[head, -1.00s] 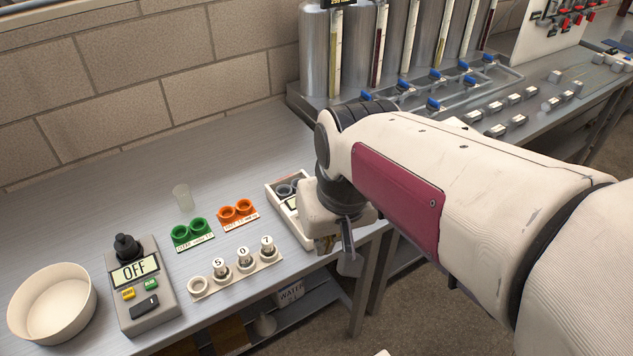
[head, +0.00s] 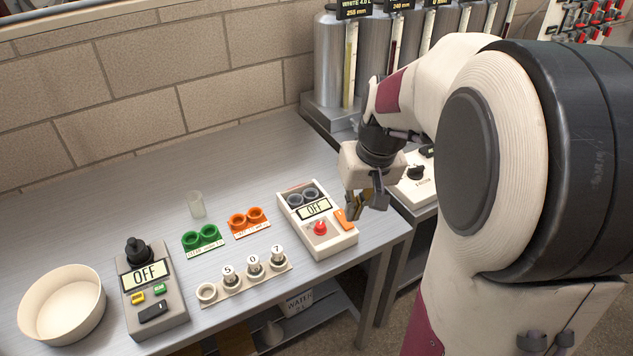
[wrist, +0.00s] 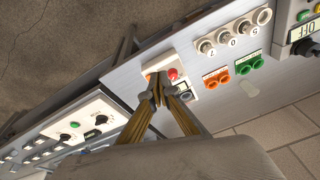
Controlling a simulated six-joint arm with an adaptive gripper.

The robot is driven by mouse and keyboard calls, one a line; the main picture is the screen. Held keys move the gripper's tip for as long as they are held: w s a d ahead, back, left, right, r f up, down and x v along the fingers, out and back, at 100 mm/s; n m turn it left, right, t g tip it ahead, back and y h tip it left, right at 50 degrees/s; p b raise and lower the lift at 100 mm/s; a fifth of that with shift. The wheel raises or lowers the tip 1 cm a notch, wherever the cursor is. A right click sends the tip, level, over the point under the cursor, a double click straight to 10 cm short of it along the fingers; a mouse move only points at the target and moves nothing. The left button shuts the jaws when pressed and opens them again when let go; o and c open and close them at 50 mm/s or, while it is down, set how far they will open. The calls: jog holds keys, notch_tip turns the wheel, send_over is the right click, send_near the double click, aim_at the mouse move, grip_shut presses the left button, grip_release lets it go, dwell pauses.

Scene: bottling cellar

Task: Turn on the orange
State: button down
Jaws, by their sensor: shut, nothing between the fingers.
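A white device (head: 291,213) stands near the table's right end. It has a display reading OFF (head: 314,209), a red knob (head: 320,228) and an orange switch (head: 344,220) at its right side. My gripper (head: 354,209) is shut and empty, its fingertips close beside the orange switch; I cannot tell whether they touch it. In the wrist view the shut fingertips (wrist: 158,88) overlap the device and hide part of it, with the red knob (wrist: 173,74) just beyond. Two orange cups (head: 248,219) stand on a labelled card left of the device.
Green cups (head: 201,239), a strip of numbered pegs (head: 243,277), a clear cup (head: 196,205), a grey device reading OFF (head: 153,289) and a white bowl (head: 62,304) stand to the left. Another white panel (head: 415,185) is behind my gripper. The table's back left is clear.

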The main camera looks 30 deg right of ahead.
aim_at(338, 212)
jog(key=w+d+n+t, duration=0.1)
jog(key=w+d+n, duration=0.2)
jog(key=w+d, duration=0.2)
jog(key=w, duration=0.2)
jog(key=shift+w+d+r, duration=0.3)
jog(key=shift+w+d, duration=0.05)
jog(key=shift+f, duration=0.1)
jog(key=shift+x, duration=6.9)
jog(key=shift+s+d, duration=0.1)
jog(key=shift+s, duration=0.05)
jog(key=shift+f, duration=0.1)
